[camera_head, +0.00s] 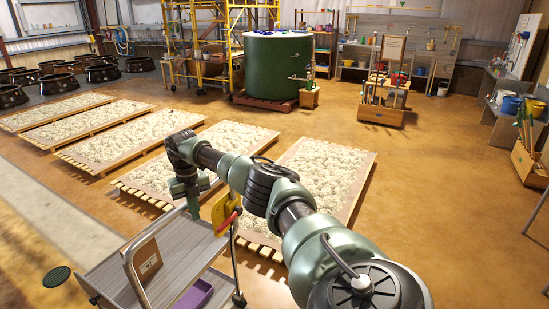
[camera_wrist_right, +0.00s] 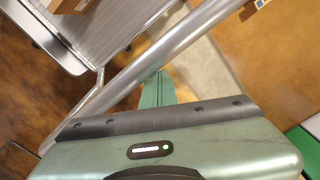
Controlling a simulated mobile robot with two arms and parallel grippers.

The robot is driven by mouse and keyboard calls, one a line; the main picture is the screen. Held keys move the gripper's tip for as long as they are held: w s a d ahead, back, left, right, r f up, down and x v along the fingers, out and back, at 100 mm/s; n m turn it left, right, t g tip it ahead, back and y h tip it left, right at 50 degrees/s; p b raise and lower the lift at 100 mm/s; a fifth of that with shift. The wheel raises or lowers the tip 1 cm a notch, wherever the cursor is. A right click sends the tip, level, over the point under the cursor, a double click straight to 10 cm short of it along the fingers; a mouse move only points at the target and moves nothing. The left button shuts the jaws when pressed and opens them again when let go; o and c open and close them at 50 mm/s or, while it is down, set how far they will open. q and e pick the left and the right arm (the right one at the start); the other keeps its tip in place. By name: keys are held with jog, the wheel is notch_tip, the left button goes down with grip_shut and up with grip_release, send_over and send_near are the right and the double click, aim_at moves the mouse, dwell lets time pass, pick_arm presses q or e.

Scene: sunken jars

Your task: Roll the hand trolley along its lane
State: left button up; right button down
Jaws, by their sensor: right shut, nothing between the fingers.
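The hand trolley (camera_head: 190,253) stands at the lower left of the head view, with grey decks and a bent metal tube handle (camera_head: 131,272). In the right wrist view a thick metal tube (camera_wrist_right: 180,45) crosses diagonally, with a grey deck (camera_wrist_right: 115,25) beyond it. My right gripper (camera_head: 193,212) points down by the trolley's upper end. Its green fingers (camera_wrist_right: 157,88) are shut and empty, close beside the tube. I cannot tell whether they touch it. My left gripper is not in view.
A purple bin (camera_head: 194,296) and a brown box (camera_head: 147,260) are on the trolley. Pallets with pale, lumpy filling (camera_head: 330,166) lie beyond it. A round drain cover (camera_head: 56,277) is in the floor at left. Open floor (camera_head: 450,190) lies at right.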

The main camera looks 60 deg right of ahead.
aim_at(186, 208)
jog(key=shift+w+f+b, duration=0.1)
jog(key=shift+w+b, duration=0.6)
jog(key=shift+w, duration=0.45)
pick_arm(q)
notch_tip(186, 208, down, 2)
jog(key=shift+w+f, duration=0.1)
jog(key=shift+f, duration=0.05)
pick_arm(e)
jog(key=shift+s, duration=0.15)
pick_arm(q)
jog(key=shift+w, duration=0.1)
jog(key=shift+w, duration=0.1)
pick_arm(e)
jog(key=shift+w, duration=0.2)
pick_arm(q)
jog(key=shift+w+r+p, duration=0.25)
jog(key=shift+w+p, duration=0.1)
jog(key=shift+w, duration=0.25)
pick_arm(e)
jog(key=shift+w, duration=0.5)
